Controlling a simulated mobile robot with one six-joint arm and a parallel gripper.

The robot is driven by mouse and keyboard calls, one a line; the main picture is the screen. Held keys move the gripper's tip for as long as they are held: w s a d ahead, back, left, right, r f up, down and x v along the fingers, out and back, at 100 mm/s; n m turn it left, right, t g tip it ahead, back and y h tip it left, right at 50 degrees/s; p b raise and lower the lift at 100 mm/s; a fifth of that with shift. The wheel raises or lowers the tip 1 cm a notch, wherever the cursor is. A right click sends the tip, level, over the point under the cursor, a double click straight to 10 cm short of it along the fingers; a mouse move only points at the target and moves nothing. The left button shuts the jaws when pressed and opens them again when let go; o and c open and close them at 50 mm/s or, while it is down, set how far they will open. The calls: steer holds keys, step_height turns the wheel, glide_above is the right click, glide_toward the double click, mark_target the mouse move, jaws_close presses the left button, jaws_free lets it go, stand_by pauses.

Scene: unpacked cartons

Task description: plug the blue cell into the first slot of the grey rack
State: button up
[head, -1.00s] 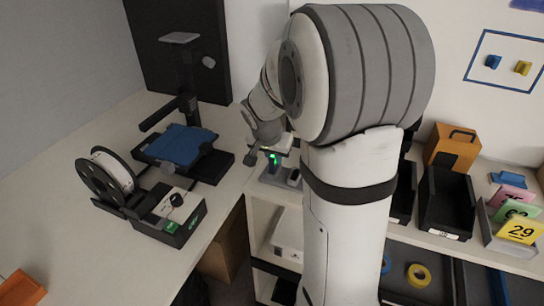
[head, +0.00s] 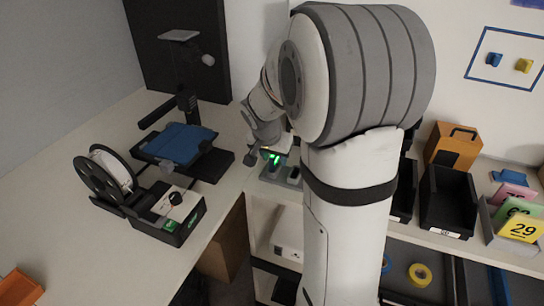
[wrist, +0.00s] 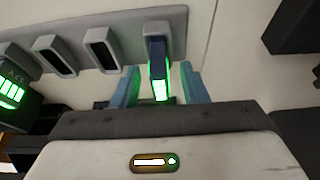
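In the wrist view the blue cell (wrist: 158,58) stands with its far end in the rightmost visible slot of the grey rack (wrist: 76,28). A bright green light glows on its near end. My gripper (wrist: 158,72) has its two blue fingers on either side of the cell, with a gap on each side, so it looks open around it. Two other slots to the left look empty and dark. In the head view the rack (head: 283,176) sits on the shelf, partly hidden by my arm, with green lights showing; the cell's outline is not clear there.
A lit green display (wrist: 12,92) stands at the rack's left end in the wrist view. In the head view a black spool device (head: 168,220) and a blue-bedded machine (head: 180,145) stand on the left table. A black bin (head: 446,203) and orange box (head: 452,145) are at right.

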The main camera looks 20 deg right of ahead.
steer(key=v, duration=0.8)
steer(key=s+a+n+y, duration=0.1)
steer(key=s+a+n, duration=0.2)
steer(key=s, duration=0.3)
steer(key=s+a+f+n+y, duration=0.1)
steer(key=s+a+n, duration=0.1)
steer(key=s, duration=0.5)
steer(key=s+a+n+y+p, duration=0.1)
steer(key=s+a+n, duration=0.2)
steer(key=s, duration=0.3)
steer(key=shift+s+a+n+g, duration=0.15)
steer(key=shift+a+n+g, duration=0.2)
steer(key=shift+n, duration=0.15)
steer(key=shift+f, duration=0.15)
steer(key=shift+d, duration=0.1)
